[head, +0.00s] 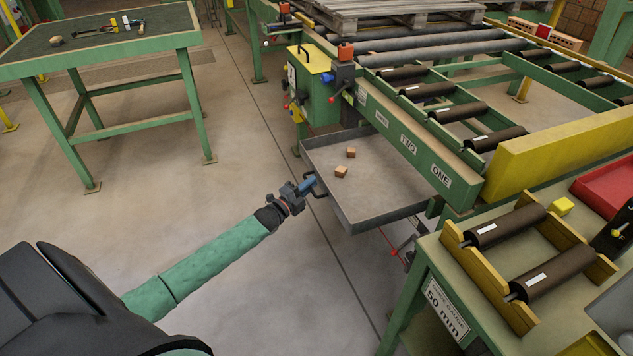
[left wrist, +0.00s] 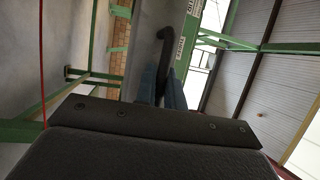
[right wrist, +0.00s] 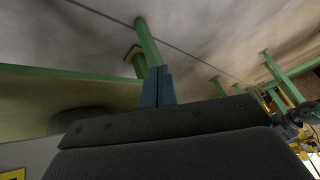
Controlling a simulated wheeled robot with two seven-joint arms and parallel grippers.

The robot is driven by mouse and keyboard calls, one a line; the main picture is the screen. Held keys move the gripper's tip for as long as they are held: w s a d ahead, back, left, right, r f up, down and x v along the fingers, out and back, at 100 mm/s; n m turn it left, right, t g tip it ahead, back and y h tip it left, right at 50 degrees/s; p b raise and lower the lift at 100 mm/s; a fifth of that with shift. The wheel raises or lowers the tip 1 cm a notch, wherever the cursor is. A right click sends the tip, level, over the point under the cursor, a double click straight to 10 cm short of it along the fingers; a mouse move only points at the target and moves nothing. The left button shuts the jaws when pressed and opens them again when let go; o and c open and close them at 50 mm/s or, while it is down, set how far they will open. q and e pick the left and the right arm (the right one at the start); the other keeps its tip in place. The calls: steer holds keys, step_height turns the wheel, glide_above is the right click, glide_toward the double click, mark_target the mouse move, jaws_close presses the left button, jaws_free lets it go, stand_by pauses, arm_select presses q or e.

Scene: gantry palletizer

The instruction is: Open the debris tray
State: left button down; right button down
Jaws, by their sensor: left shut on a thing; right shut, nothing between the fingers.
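The debris tray (head: 375,205) is a grey, shallow metal tray sticking out from under the roller conveyor. Two small brown blocks (head: 341,171) lie in it. A dark handle (head: 320,191) is on its near left side. My left gripper (head: 309,184) is at this handle with its blue fingers shut on it. In the left wrist view, the dark handle (left wrist: 165,38) rises from between the blue fingers (left wrist: 162,85). My right gripper (right wrist: 158,86) shows only in the right wrist view, with its blue fingers together and empty.
The green conveyor frame (head: 410,149) with labels runs above the tray. A green workbench (head: 425,262) with rollers stands at the lower right. A green table (head: 98,48) with tools is at the upper left. The floor (head: 245,130) left of the tray is clear.

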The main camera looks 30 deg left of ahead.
arm_select(q)
steer(key=shift+s, duration=0.1)
arm_select(e)
steer(key=shift+r, duration=0.1)
arm_select(q)
steer(key=c, duration=1.5)
jaws_free()
